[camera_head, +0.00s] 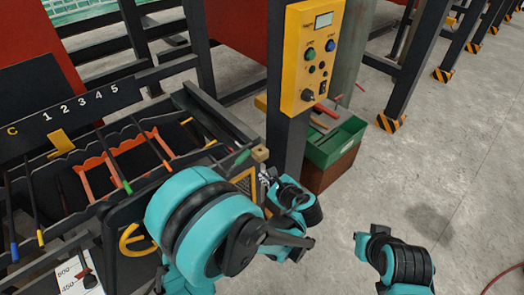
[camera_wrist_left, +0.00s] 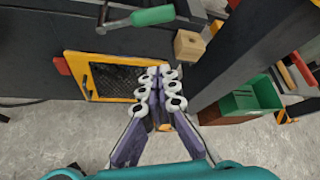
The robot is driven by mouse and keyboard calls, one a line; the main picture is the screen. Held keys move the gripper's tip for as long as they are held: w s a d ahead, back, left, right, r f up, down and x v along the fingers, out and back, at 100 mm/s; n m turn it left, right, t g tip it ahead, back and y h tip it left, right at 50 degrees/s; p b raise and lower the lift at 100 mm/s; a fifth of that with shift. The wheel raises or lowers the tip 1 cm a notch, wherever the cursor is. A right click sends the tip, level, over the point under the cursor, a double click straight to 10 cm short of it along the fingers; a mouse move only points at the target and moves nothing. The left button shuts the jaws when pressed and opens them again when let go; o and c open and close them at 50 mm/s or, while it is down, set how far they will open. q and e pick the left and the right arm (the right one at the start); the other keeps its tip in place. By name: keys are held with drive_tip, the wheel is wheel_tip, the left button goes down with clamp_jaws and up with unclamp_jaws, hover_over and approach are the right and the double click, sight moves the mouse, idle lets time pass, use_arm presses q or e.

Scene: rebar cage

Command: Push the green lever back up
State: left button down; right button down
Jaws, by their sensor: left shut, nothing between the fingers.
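The green lever handle (camera_head: 242,157) is at the right end of the dark machine, beside a small wooden block (camera_head: 260,153). In the left wrist view the green lever handle (camera_wrist_left: 153,16) lies roughly level at the top, on a grey metal rod. My left gripper (camera_head: 265,175) is just below and in front of the wooden block in the head view. In the left wrist view its fingers (camera_wrist_left: 164,72) are together and empty, apart from the lever, which lies beyond their tips.
A yellow control box (camera_head: 312,60) hangs on a dark post above. A green bin (camera_head: 335,142) stands behind the post. A yellow-framed mesh panel (camera_wrist_left: 105,76) is beside the left fingers. Colour-tipped rods and orange racks (camera_head: 135,160) fill the machine.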

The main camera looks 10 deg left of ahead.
use_arm(q)
drive_tip(key=shift+w+d+f+m, duration=0.1)
drive_tip(key=shift+w+d+m, duration=0.2)
drive_tip(key=shift+w, duration=0.05)
drive_tip(key=b+x, duration=0.3)
drive_tip(key=x, duration=0.7)
drive_tip(key=r, duration=0.1)
drive_tip(key=a+r, duration=0.1)
drive_tip(key=r, duration=0.1)
drive_tip(key=shift+s+a+r+b, duration=0.3)
drive_tip(key=shift+s+a+r, duration=0.1)
